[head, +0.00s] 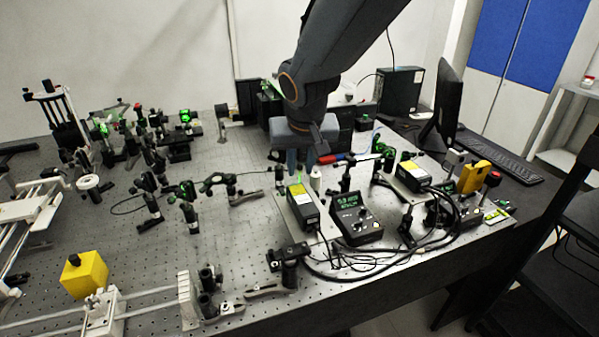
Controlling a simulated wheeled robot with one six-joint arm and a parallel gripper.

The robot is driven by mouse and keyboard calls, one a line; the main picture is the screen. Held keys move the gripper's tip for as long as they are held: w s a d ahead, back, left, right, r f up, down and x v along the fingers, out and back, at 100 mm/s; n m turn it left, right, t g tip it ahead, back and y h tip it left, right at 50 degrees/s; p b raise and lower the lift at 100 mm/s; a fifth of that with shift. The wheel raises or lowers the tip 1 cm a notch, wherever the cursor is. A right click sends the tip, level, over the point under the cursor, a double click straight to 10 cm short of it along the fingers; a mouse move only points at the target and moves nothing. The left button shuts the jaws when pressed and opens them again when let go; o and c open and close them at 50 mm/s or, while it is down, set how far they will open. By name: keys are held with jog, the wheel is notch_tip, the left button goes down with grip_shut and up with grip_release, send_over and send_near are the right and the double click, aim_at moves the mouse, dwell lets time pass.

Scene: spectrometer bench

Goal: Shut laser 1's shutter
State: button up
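Two black laser heads with yellow labels stand on the optical bench: one near the middle (304,209), one further right (412,176). I cannot read which is laser 1, and a shutter is too small to make out on either. A controller with a lit green display (355,217) sits right of the middle laser head. My gripper (300,162) points down, above and behind the middle laser head. Its two bluish fingers look apart with nothing seen between them. My gripper and arm hide part of the bench behind.
Several posts and mounts crowd the bench (235,265) at left, some glowing green. Black cables (385,255) loop along the front edge.

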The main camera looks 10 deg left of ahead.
jog(key=shift+b+v, duration=0.55)
jog(key=shift+v, duration=1.95)
jog(key=s+d+f+m+g+h+b, duration=0.1)
jog(key=d+f, duration=0.3)
jog(key=d, duration=0.4)
jog(key=s+d+f+m+b, duration=0.1)
jog(key=d+f, duration=0.3)
jog(key=d, duration=0.4)
jog(key=s+d+f+m+g, duration=0.1)
jog(key=s+d+f, duration=0.3)
jog(key=d, duration=0.3)
jog(key=s+d+f+m+g, duration=0.1)
jog(key=s+d+f, duration=0.2)
jog(key=s+d, duration=0.3)
jog(key=shift+s+d+f+b, duration=0.25)
jog(key=shift+d+f+b, duration=0.2)
jog(key=shift+d, duration=0.45)
